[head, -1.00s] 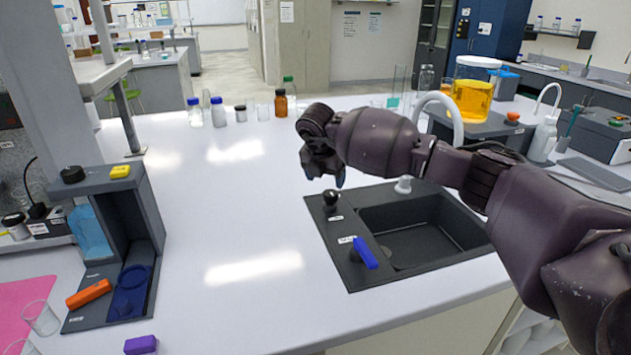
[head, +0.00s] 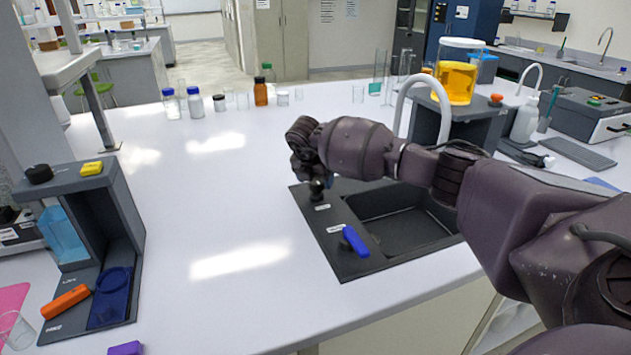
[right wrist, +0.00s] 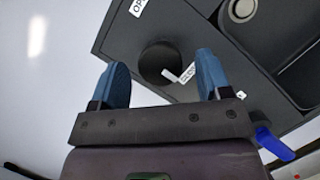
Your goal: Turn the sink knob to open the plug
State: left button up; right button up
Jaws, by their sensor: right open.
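The black round sink knob (right wrist: 158,58) has a white pointer on it and sits on the dark deck of the sink (head: 345,262). In the right wrist view the pointer points towards a white label that seems to begin "CLOS"; another label, partly cut off, begins "OP". My right gripper (right wrist: 163,66) is open, its two blue fingers on either side of the knob in that view. Contact cannot be told. In the head view my right gripper (head: 309,172) is directly above the knob and partly hides it. My left gripper is not in view.
A blue lever (head: 355,241) stands on the sink's near deck, close to the knob. A white curved faucet (head: 403,100) rises behind my right arm. Bottles and glassware line the counter's back. The white counter (head: 220,220) left of the sink is clear.

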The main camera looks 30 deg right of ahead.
jog(key=shift+w+d+f, duration=0.1)
jog(key=shift+f, duration=0.25)
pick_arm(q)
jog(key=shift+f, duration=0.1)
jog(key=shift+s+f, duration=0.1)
pick_arm(e)
jog(key=c, duration=0.9)
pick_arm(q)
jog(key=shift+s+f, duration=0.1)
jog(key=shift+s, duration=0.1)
